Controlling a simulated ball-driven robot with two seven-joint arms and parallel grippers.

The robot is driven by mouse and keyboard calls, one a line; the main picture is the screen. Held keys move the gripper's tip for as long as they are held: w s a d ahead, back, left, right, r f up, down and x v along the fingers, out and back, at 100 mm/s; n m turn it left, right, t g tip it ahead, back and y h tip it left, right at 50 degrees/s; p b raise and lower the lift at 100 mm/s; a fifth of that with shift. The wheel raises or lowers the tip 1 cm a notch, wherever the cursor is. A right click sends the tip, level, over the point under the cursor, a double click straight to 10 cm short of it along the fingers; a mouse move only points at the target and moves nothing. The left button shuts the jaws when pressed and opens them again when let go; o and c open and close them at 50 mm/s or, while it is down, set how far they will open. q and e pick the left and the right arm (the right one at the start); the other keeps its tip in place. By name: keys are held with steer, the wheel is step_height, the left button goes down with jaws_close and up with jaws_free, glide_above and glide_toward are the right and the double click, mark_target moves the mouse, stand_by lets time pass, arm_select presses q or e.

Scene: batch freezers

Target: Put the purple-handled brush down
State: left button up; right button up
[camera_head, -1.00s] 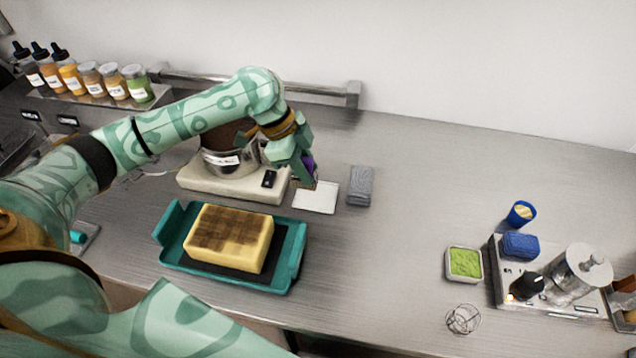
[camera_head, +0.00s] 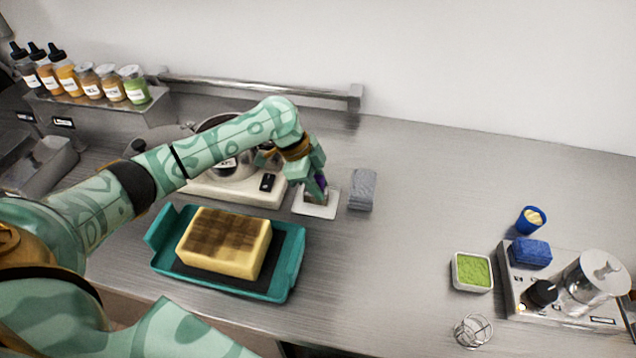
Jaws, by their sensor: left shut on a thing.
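The purple-handled brush (camera_head: 321,181) is in my left gripper (camera_head: 316,186), which is shut on its handle. Only a bit of purple shows between the fingers. The brush's lower end is over a small white tray (camera_head: 327,211) on the steel counter; I cannot tell whether it touches the tray. My left arm reaches in from the left, over the counter. My right gripper is not in view.
A teal tray (camera_head: 290,262) holds a yellow, brown-topped block (camera_head: 233,243) in front. A white scale (camera_head: 232,191) with a metal pot stands left, and a grey folded cloth (camera_head: 363,190) right of the white tray. The counter's middle right is clear.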

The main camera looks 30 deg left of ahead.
arm_select(q)
steer(key=o, duration=0.9)
steer(key=p+v, duration=0.3)
steer(key=v, duration=0.9)
steer(key=shift+r, duration=0.1)
